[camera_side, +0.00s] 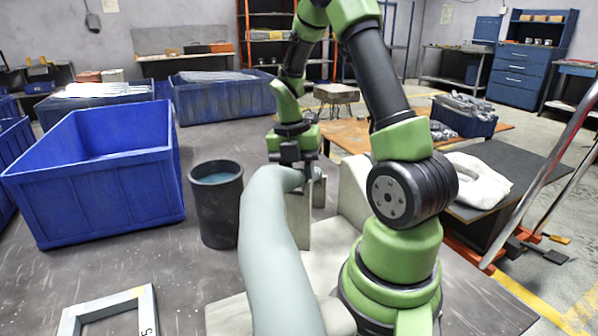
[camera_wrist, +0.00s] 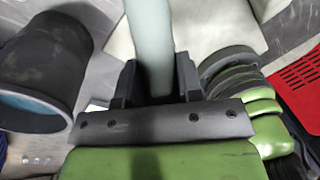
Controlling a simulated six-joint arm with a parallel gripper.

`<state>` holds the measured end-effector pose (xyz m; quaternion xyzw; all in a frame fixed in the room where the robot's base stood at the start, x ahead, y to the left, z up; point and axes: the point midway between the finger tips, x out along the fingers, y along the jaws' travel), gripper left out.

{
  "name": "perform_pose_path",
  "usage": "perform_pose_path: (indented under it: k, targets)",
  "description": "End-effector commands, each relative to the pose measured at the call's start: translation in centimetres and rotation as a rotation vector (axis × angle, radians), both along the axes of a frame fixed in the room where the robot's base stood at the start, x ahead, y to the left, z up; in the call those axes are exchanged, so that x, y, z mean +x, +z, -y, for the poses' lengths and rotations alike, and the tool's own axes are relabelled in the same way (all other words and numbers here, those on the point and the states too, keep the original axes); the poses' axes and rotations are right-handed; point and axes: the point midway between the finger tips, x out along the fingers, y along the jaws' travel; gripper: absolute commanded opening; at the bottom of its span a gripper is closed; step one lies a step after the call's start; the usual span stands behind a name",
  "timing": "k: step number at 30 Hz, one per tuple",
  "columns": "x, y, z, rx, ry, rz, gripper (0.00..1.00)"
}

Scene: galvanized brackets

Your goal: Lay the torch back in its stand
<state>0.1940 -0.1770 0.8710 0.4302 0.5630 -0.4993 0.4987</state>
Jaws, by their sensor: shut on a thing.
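The torch (camera_side: 265,235) is a smooth, pale grey-blue curved body that runs from my gripper (camera_side: 300,174) toward the camera in the side view. In the wrist view the torch (camera_wrist: 149,35) passes between the two dark fingers of my gripper (camera_wrist: 156,82), which are shut on it. Pale upright pieces (camera_side: 299,222) stand below and behind the torch and look like its stand. The torch hides part of them, and I cannot tell whether it touches them.
A dark cup with blue inside (camera_side: 216,210) stands close left of the torch; it also shows in the wrist view (camera_wrist: 45,65). A large blue bin (camera_side: 105,190) is farther left. A grey frame (camera_side: 105,308) lies in front. Bare table lies between them.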

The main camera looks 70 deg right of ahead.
Motion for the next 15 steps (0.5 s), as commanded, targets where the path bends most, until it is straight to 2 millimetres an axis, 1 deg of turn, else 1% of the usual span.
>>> perform_pose_path:
  k: [15]
  targets:
    - [0.02, -0.28, 0.03, -0.001, 0.001, 0.0, 0.1]
